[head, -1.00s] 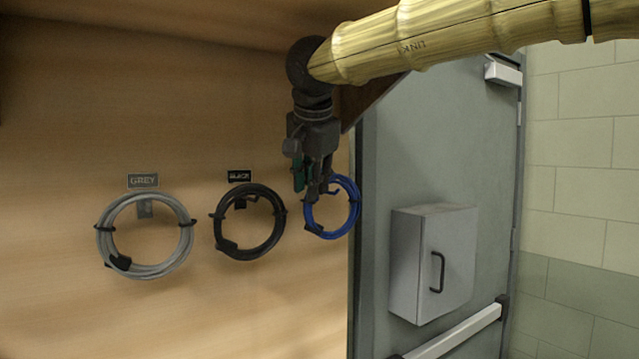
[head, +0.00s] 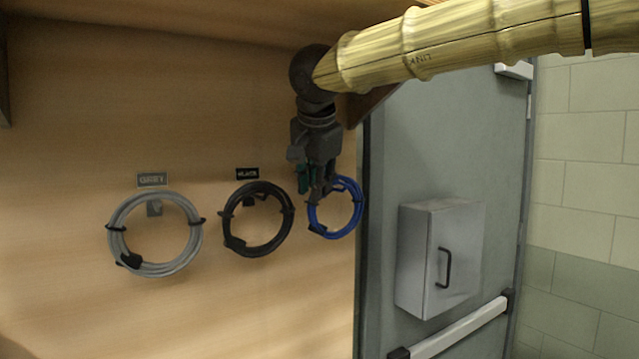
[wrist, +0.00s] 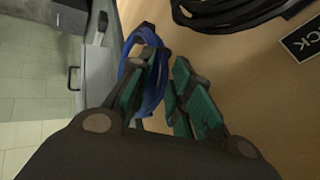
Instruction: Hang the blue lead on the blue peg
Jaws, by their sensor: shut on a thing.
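The blue lead (head: 360,208) is a coiled ring with dark ties, at the right end of the wooden panel in the head view. My gripper (head: 321,190) points down at the upper left part of the ring and is shut on it. In the wrist view the blue coil (wrist: 154,98) passes at the left finger of my gripper (wrist: 163,68), beside the panel. The blue peg cannot be made out; my gripper and wrist cover the panel above the ring. I cannot tell whether the ring touches a peg.
A grey lead (head: 112,245) and a black lead (head: 289,222) hang to the left under labels. The black lead also shows in the wrist view (wrist: 230,20). A shelf bracket (head: 372,103) is close to my wrist. A door (head: 410,150) with a grey box (head: 425,265) is at right.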

